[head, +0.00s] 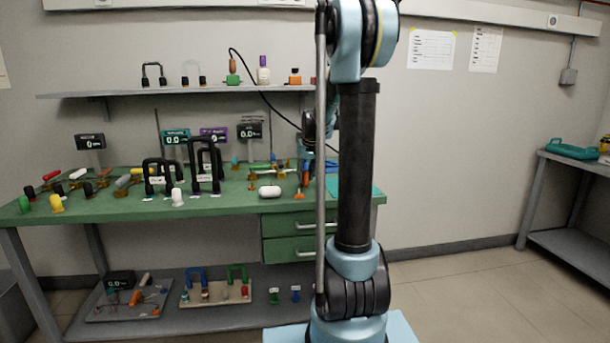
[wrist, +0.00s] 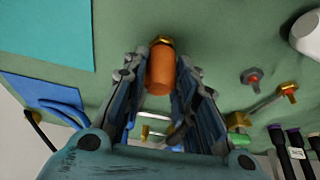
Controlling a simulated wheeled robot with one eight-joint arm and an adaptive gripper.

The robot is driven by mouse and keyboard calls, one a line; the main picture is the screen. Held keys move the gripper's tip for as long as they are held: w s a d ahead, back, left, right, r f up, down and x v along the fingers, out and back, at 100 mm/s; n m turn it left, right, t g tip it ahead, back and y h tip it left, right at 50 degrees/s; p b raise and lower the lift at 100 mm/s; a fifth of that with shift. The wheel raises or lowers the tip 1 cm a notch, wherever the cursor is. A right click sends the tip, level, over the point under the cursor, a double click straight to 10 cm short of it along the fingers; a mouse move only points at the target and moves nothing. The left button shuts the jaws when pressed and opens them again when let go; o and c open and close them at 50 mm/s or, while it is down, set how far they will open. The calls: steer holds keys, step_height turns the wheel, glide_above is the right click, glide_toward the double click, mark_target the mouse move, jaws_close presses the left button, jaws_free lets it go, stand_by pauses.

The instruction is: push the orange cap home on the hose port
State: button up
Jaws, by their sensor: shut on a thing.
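The orange cap (wrist: 160,75) is a short cylinder between the two fingers of my gripper (wrist: 163,80) in the wrist view. My gripper is shut on it. The brass hose port (wrist: 163,41) shows at the cap's far end, in line with it. The cap and the port meet or overlap in this view; I cannot tell how deep the cap sits. In the head view my arm hides most of the gripper, and I cannot make out the cap there with certainty.
A white rounded object (wrist: 307,34) lies at the upper right of the wrist view. A brass fitting with a red tip (wrist: 288,90) and a grey knob (wrist: 251,76) are to the right. A teal mat (wrist: 45,40) is at the left. The green bench (head: 110,208) holds several other fittings.

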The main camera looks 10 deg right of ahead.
steer(key=shift+f, duration=0.4)
steer(key=o, duration=1.1)
steer(key=shift+c, duration=0.2)
steer(key=shift+r, duration=0.1)
steer(key=v, duration=1.1)
steer(key=shift+r, duration=0.35)
steer(key=shift+s, duration=0.1)
steer(key=s+f, duration=0.6)
steer(key=s, duration=0.7)
steer(key=s+f+g, duration=0.1)
steer(key=s+f, duration=0.6)
steer(key=s, duration=0.6)
steer(key=s+f+g, duration=0.1)
steer(key=s+f, duration=0.6)
steer(key=s, duration=0.6)
steer(key=shift+s+a+f+m+h, duration=0.2)
steer(key=shift+s+a+m+h, duration=0.1)
steer(key=shift+a+m, duration=0.1)
